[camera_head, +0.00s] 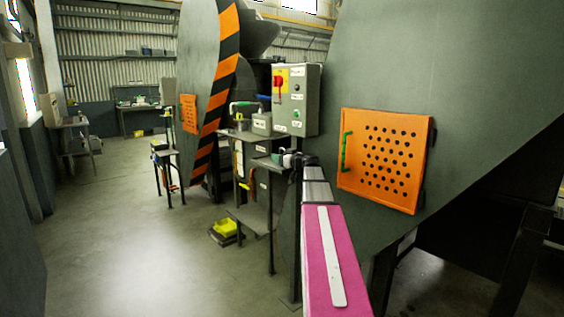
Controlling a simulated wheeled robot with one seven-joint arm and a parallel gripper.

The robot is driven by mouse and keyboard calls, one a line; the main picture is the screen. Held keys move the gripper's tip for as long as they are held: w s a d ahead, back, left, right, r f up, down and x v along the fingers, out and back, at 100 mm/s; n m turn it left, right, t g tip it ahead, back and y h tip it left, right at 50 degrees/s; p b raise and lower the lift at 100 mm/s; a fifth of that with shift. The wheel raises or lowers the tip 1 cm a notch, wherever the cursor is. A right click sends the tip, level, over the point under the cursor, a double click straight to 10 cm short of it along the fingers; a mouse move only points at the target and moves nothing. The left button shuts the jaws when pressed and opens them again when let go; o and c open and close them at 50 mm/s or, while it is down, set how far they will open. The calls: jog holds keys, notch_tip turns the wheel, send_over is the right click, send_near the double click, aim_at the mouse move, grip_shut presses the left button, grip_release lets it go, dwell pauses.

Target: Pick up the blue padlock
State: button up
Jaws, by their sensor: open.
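I cannot make out the blue padlock in this view; it may be hidden or too small to tell. My arm, pink with a pale strip, reaches forward from the bottom middle. At its far end my dark gripper (289,158) is small and partly hidden by the arm. It is open, over the right end of a small dark metal stand (262,163). Small green and pale shapes show by the gripper, too small to name. I see nothing held.
A grey control box (297,99) with a red switch stands above the gripper. A large grey machine wall with an orange perforated door (385,160) is at right. The floor at left is clear.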

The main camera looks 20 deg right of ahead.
jog(key=c, duration=1)
jog(key=shift+c, duration=0.2)
jog(key=shift+r, duration=0.5)
jog(key=shift+s+d+r, duration=0.1)
jog(key=shift+s+r, duration=0.2)
jog(key=v, duration=1.7)
jog(key=shift+s+d, duration=0.15)
jog(key=shift+s, duration=0.05)
